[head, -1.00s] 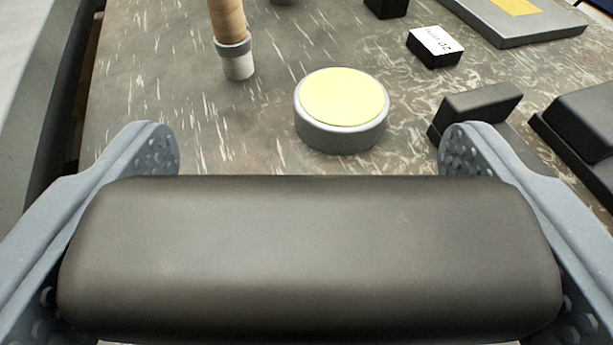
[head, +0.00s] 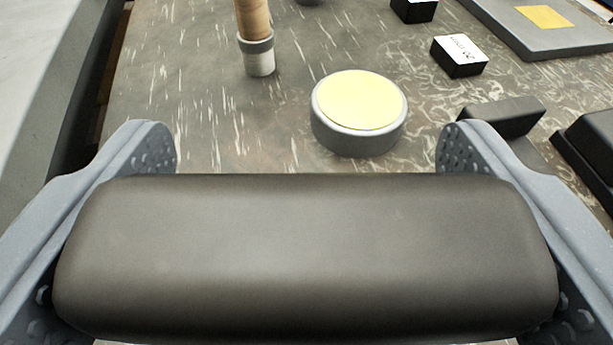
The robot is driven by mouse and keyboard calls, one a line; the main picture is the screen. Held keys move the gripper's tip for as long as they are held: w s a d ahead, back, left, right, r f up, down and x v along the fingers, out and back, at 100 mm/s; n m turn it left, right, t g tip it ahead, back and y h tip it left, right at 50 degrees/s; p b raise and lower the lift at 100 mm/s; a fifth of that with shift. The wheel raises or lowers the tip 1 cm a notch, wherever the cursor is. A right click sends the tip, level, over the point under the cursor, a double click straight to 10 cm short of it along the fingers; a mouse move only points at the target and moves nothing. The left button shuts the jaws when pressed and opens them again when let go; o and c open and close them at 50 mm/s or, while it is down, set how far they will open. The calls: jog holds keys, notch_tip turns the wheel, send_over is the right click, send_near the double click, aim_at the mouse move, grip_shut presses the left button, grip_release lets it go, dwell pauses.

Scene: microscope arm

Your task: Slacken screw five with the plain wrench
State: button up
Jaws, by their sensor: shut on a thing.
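My gripper (head: 306,150) fills the lower part of the head view. Its two grey fingers press on the ends of a thick dark handle (head: 305,255), which lies crosswise between them. The handle looks like part of a tool, but its working end is not in view, so I cannot tell whether it is the plain wrench. No screw and no number five can be made out in this view.
A marbled worktop (head: 190,110) lies beyond. On it stand a grey disc with a yellow top (head: 360,110), a wooden-handled tool (head: 256,40), a small labelled black block (head: 459,56), dark blocks (head: 503,117) at right and a grey plate (head: 520,40) at the back right.

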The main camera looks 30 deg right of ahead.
jog(key=shift+a+f+n+t+y+b, duration=0.15)
jog(key=shift+n+t+y+b, duration=0.9)
jog(key=shift+b, duration=2.1)
jog(key=shift+n+g+y+b, duration=0.25)
jog(key=shift+n+y+b, duration=0.3)
jog(key=shift+y, duration=0.5)
jog(key=shift+n, duration=0.4)
jog(key=shift+w+a+n+y+p, duration=0.1)
jog(key=shift+a+n+y+p, duration=0.1)
jog(key=shift+n+y+p, duration=0.4)
jog(key=shift+r+y+p, duration=0.25)
jog(key=shift+y+p, duration=0.25)
jog(key=shift+y, duration=0.1)
jog(key=shift+n+y+p, duration=0.7)
jog(key=shift+p, duration=1.1)
jog(key=shift+f, duration=0.1)
jog(key=shift+n+y+p, duration=0.5)
jog(key=shift+p, duration=1.55)
jog(key=shift+w+d+m+h+b, duration=0.1)
jog(key=shift+m+h+b, duration=0.35)
jog(key=shift+b, duration=1.7)
